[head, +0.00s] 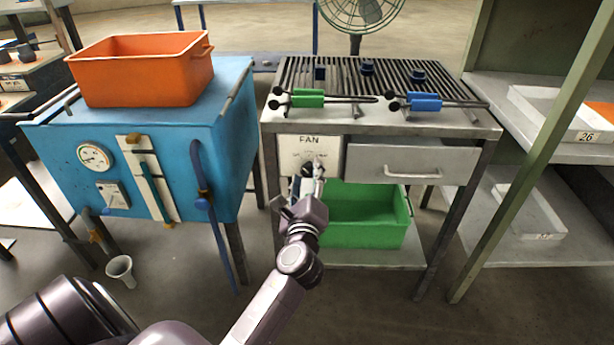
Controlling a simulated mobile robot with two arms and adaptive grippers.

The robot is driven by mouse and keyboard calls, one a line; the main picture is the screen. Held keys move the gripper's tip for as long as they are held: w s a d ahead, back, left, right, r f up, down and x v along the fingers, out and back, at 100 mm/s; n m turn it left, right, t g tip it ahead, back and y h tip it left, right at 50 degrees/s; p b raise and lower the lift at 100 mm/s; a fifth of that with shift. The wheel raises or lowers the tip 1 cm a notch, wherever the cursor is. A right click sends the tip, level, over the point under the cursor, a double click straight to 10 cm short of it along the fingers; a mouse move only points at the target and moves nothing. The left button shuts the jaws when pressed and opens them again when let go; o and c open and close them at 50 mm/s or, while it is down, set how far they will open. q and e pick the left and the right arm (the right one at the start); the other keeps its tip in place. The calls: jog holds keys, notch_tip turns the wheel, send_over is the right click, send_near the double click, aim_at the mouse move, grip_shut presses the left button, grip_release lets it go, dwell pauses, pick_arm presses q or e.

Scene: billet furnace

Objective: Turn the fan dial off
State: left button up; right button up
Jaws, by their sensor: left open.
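The fan dial is a dark knob (307,169) on a pale panel marked FAN (325,147), on the front of the metal grate table, left of its drawer. My left gripper (312,178) is right at the dial, in front of the panel's lower part. It is open and hides part of the dial and its markings. I cannot tell whether the fingers touch the knob. The dial's pointer position is too small to read. The fan (361,12) stands behind the table, only partly in view. My right gripper is not in view.
The grate table (285,122) carries green-handled tongs (307,98), blue-handled tongs (425,102) and several small dark blocks. A drawer (400,163) is right of the panel, with a green bin (365,230) below. The blue furnace (150,150) with an orange bin (140,75) stands left.

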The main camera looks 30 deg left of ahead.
pick_arm(q)
jog(key=v, duration=1.2)
jog(key=shift+a, duration=0.1)
